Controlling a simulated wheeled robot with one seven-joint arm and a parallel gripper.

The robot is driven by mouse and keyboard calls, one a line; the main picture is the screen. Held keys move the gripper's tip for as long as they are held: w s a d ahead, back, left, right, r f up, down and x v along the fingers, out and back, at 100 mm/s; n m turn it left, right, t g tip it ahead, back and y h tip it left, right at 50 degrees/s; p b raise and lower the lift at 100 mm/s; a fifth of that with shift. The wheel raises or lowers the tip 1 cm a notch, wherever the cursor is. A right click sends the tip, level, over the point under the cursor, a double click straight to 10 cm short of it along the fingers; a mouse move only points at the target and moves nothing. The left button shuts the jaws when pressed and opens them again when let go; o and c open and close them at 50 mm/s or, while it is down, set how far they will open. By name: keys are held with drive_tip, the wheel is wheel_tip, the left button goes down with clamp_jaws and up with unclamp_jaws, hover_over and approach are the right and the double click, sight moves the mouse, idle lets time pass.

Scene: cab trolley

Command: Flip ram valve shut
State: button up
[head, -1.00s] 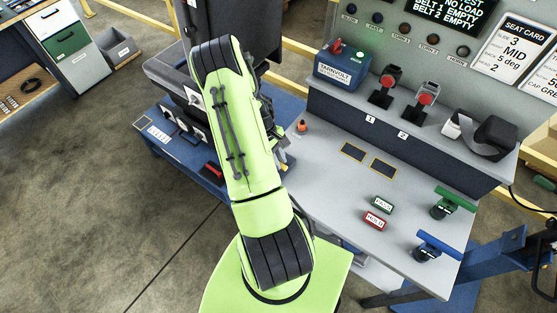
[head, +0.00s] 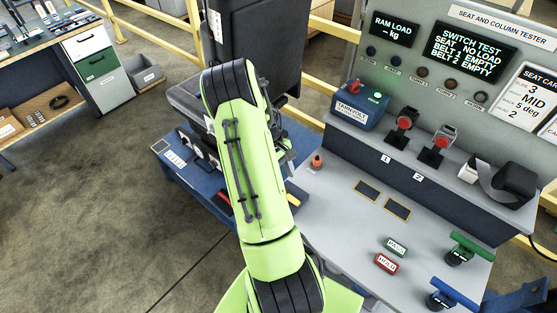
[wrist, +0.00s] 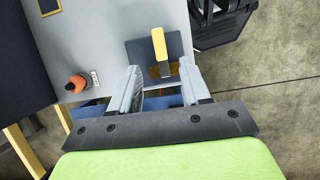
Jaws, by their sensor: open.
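In the wrist view, a lever with a yellow handle (wrist: 159,43) stands on a dark blue-grey plate (wrist: 176,50) at the bench edge; I take it to be the ram valve. My gripper (wrist: 160,74) is open, with its two grey fingers to the left and right of the lever's lower end in the picture. I cannot tell whether either finger touches it. In the head view my green arm hides the lever and most of my gripper.
An orange-topped dark object (head: 316,161) stands on the grey bench (head: 335,210), left of my gripper in the wrist view (wrist: 77,83). The tester panel shows a switch-test display (head: 467,50). A black seat (head: 255,45) is behind my arm. Green (head: 468,248) and blue (head: 450,292) T-handles stand at right.

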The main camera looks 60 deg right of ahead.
drive_tip(key=v, duration=0.7)
drive_tip(key=shift+r, duration=0.2)
drive_tip(key=shift+w, duration=0.15)
